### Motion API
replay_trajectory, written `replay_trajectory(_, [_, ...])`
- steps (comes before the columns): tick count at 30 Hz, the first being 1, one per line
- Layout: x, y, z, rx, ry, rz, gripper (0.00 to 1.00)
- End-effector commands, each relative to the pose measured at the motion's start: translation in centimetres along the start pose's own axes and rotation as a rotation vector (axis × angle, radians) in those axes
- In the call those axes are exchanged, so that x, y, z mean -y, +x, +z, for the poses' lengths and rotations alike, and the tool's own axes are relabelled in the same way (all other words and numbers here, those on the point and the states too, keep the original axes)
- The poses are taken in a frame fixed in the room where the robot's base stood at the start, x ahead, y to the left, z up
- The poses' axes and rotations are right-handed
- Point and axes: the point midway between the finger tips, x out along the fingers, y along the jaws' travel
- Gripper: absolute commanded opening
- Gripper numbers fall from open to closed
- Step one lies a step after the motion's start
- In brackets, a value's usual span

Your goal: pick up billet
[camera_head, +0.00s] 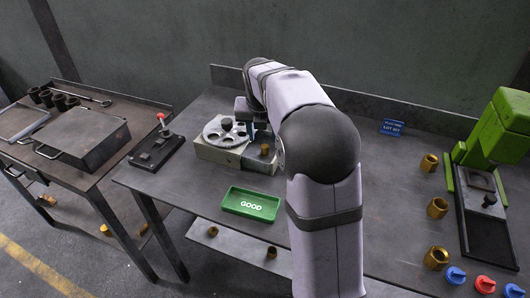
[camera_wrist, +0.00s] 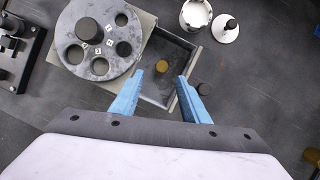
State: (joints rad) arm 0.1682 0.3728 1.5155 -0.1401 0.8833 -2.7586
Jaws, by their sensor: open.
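A small brass-coloured billet (camera_wrist: 162,70) stands in the square grey tray (camera_wrist: 160,46) beside the dial plate. It also shows in the head view (camera_head: 264,149), partly near my arm. My gripper (camera_wrist: 160,76) is open, with one blue finger on each side of the billet in the wrist view. The fingers look to be above it, and I see no contact. In the head view my arm hides most of my gripper.
A round dial plate with holes (camera_head: 226,130) adjoins the tray. Several brass cylinders and a green press (camera_head: 497,127) stand at the right. A small fixture with a red-knobbed lever (camera_head: 157,146) stands at the left.

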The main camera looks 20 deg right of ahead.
Motion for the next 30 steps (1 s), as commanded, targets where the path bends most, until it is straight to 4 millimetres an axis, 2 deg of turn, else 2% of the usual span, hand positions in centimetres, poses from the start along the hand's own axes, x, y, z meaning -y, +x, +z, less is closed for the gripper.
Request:
replay_trajectory(6, [0.1,0.2,0.2,0.003,-0.027,-0.001,0.42])
replay_trajectory(13, [0.1,1.9,0.2,0.002,-0.026,-0.001,0.42])
replay_trajectory(20, [0.1,2.5,0.3,0.002,-0.025,-0.002,0.42])
replay_trajectory(30, [0.5,6.4,0.4,0.001,-0.024,-0.002,0.42])
